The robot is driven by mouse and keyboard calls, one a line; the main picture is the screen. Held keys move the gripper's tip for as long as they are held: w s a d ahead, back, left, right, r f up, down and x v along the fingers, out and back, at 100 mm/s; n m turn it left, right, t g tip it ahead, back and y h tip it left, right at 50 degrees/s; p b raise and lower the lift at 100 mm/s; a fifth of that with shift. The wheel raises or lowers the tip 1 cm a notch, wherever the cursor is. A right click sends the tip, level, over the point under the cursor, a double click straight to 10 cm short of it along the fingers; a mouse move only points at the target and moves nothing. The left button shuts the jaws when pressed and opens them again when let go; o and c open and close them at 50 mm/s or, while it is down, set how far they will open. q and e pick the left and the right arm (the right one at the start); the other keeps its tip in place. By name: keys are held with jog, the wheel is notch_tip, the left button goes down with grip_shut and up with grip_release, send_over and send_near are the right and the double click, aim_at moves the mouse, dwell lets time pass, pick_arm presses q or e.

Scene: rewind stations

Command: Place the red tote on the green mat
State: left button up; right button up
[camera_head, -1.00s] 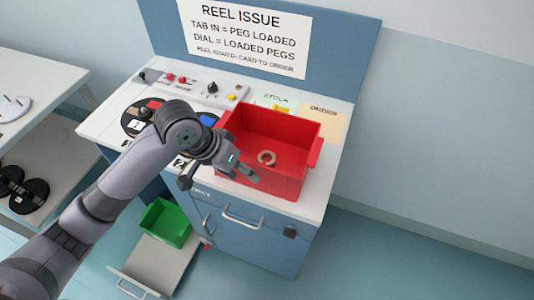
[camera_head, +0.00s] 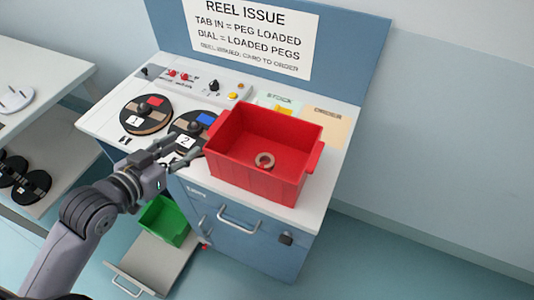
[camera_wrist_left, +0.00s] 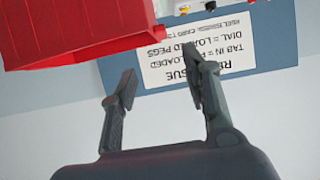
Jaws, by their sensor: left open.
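My left gripper (camera_head: 186,150) is open and empty, left of the tote, in front of the reels. In the left wrist view, the open fingers (camera_wrist_left: 160,76) have nothing between them, and part of the tote (camera_wrist_left: 70,28) shows at upper left. My right gripper is not in view.
An orange mat marked ORDER (camera_head: 328,126) lies behind and right of the tote. Reels 1 (camera_head: 146,115) and 2 (camera_head: 192,128) sit to its left. A control panel (camera_head: 205,82) is at the back. A green bin (camera_head: 165,221) stands in the open drawer (camera_head: 150,264).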

pick_arm(q)
jog(key=p, duration=0.2)
send_near(218, 122)
jog(key=x, duration=0.4)
jog(key=shift+w+d, duration=0.15)
jog(key=shift+d, duration=0.05)
jog(key=p+x, duration=0.2)
jog(key=x, duration=0.3)
jog(key=shift+f, duration=0.1)
jog(key=shift+w+d+f, duration=0.15)
jog(key=shift+w+f, duration=0.15)
jog(key=shift+w, duration=0.15)
jog(key=shift+c, duration=0.3)
jog(key=c, duration=0.9)
grip_shut()
